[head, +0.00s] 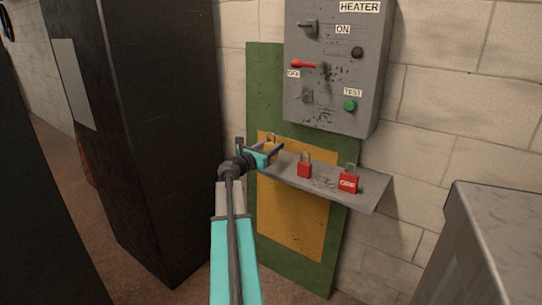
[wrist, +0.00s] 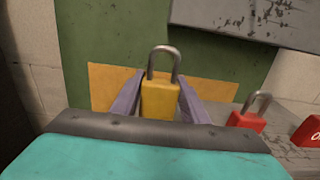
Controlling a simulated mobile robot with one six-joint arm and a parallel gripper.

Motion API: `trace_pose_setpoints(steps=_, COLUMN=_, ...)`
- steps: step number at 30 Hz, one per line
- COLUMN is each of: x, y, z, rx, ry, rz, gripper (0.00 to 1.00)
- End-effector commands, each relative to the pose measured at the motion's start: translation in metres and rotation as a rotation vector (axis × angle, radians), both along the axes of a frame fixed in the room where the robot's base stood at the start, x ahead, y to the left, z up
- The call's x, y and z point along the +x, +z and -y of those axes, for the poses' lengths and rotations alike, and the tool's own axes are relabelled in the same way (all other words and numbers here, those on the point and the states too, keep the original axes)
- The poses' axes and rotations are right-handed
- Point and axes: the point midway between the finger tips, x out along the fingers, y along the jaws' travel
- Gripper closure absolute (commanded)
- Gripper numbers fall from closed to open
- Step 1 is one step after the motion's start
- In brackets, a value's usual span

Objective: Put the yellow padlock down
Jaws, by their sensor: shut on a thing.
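The yellow padlock (wrist: 160,100) is upright between the two fingers of my gripper (wrist: 160,98) in the wrist view, its shackle on top. In the head view the padlock (head: 270,143) shows small at the left end of the grey shelf (head: 325,183), partly hidden by my gripper (head: 268,150). The gripper is shut on the padlock's body. I cannot tell whether the padlock's underside touches the shelf, as the gripper hides it.
A red padlock (head: 304,167) stands mid-shelf, and another red padlock (head: 348,180) with a white label stands to its right. The grey heater panel (head: 330,70) with switches hangs above. A dark cabinet (head: 140,120) stands left and a grey box (head: 480,250) right.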

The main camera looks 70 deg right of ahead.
Motion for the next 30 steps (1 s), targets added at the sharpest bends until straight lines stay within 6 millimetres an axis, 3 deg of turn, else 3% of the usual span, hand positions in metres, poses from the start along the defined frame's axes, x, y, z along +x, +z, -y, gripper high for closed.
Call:
trace_pose_setpoints(steps=5, x=0.000, y=-0.003, z=0.000, rx=0.000, ry=0.000, rz=-0.001, gripper=0.87)
trace_pose_setpoints(steps=15, x=0.000, y=-0.034, z=0.000, rx=0.000, ry=0.000, rz=-0.002, gripper=0.87)
trace_pose_setpoints(steps=29, x=0.000, y=-0.038, z=0.000, rx=-0.001, ry=0.000, rz=0.000, gripper=0.87)
trace_pose_setpoints(steps=30, x=0.000, y=-0.037, z=0.000, rx=0.000, ry=0.000, rz=0.000, gripper=0.53)
